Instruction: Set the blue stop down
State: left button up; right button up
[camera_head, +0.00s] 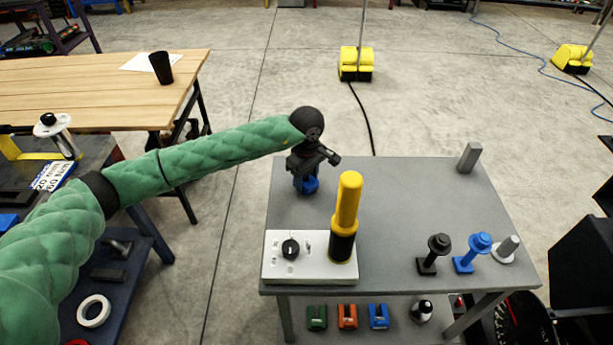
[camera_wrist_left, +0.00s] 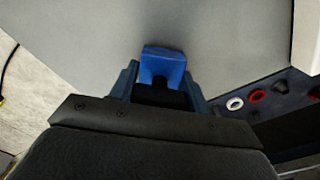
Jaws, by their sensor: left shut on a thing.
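The blue stop (camera_head: 311,186) is at the far left part of the grey table (camera_head: 400,200). My left gripper (camera_head: 305,178) reaches in from the left, points down and is shut on it. In the left wrist view the blue stop (camera_wrist_left: 164,58) shows between the two fingers of the gripper (camera_wrist_left: 160,88), with the grey top behind it. The gripper hides part of the stop. I cannot tell whether its underside touches the table. My right gripper is in neither view.
A white control box (camera_head: 310,268) with a black knob and a yellow-black post (camera_head: 346,215) stands in front of the gripper. A grey block (camera_head: 468,158) is at the back right. A black clamp (camera_head: 435,253) and another blue piece (camera_head: 474,252) are front right. The table's middle is clear.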

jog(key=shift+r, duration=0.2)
pick_arm(q)
jog(key=o, duration=1.4)
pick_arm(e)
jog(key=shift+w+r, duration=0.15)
pick_arm(q)
jog(key=shift+o, duration=0.2)
jog(key=shift+r, duration=0.2)
jog(key=shift+r+b, duration=0.25)
jog(key=shift+b, duration=0.1)
notch_tip(320, 180, up, 10)
jog(key=b, duration=0.4)
jog(key=shift+r, duration=0.55)
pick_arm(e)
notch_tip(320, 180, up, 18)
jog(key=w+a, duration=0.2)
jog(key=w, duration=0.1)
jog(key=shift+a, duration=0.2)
